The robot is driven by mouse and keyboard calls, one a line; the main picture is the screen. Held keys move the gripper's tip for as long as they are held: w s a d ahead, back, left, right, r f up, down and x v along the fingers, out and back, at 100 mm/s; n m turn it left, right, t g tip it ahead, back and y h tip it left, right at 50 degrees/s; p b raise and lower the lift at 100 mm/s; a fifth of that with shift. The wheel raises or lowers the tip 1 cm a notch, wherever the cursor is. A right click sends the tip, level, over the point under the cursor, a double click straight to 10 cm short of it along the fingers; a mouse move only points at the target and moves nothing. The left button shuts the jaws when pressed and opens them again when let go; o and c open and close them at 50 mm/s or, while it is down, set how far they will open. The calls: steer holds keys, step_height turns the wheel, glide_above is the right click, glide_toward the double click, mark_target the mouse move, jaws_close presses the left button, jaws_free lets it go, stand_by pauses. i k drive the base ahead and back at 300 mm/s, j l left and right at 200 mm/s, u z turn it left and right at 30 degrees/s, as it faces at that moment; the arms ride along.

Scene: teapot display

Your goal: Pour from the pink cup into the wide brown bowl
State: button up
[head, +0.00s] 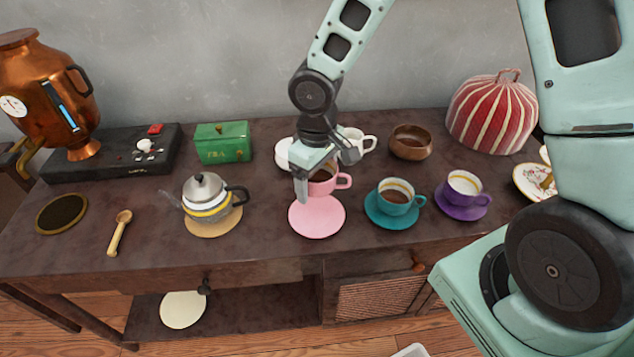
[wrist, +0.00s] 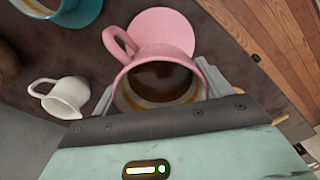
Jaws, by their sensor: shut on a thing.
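The pink cup (head: 324,187) holds dark brown liquid, which shows clearly inside the cup in the wrist view (wrist: 160,85). My gripper (head: 322,172) is shut on the cup, with one finger on each side of its wall. The cup looks raised and roughly upright, just behind the middle of its pink saucer (head: 316,222). Its handle points right in the head view. The wide brown bowl (head: 410,143) stands at the back of the table, to the right of my gripper and apart from it. The bowl's inside looks dark; its contents are unclear.
A teal cup (head: 396,196) and a purple cup (head: 463,187) sit front right. A striped red cozy (head: 492,112) is right of the bowl. A teapot (head: 207,197) and green tin (head: 223,143) are left.

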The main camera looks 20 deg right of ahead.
mark_target(407, 141)
steer(key=k, duration=1)
steer(key=i+l+z, duration=0.1)
steer(key=z, duration=0.2)
steer(key=i+z, duration=0.25)
steer(key=k+l, duration=0.05)
